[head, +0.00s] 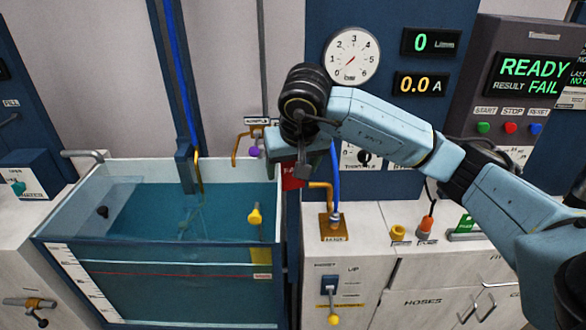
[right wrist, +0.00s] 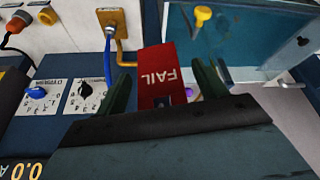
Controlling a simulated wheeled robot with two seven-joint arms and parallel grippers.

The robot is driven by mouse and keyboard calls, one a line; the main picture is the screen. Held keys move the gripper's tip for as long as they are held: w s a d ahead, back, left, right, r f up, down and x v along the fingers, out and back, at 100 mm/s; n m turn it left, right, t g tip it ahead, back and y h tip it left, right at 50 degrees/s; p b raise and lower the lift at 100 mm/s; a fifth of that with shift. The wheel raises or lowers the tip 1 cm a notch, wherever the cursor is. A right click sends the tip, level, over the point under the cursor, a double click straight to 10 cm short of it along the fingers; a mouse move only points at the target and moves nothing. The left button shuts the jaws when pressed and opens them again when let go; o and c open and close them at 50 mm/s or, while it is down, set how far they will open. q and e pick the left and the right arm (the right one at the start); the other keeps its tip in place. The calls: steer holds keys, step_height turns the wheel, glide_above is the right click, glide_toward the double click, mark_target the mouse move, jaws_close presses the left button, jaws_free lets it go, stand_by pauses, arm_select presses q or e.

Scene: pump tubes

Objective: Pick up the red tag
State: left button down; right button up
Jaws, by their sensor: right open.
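The red tag (right wrist: 158,62) reads FAIL, upside down in the right wrist view. It stands between the two dark green fingers of my right gripper (right wrist: 165,78), with a gap on each side, and its lower end goes behind the gripper body. In the head view only a bit of the red tag (head: 291,180) shows below my right gripper (head: 303,168), which hides the rest. My right gripper is open. Whether the tag is deep between the fingers I cannot tell. My left gripper is not in view.
A gauge (head: 351,56) and a READY/FAIL screen (head: 530,77) are on the back wall.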

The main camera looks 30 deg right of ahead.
steer(key=c, duration=1.1)
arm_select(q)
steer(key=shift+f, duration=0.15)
arm_select(e)
steer(key=shift+d+r, duration=0.1)
steer(key=shift+r, duration=0.05)
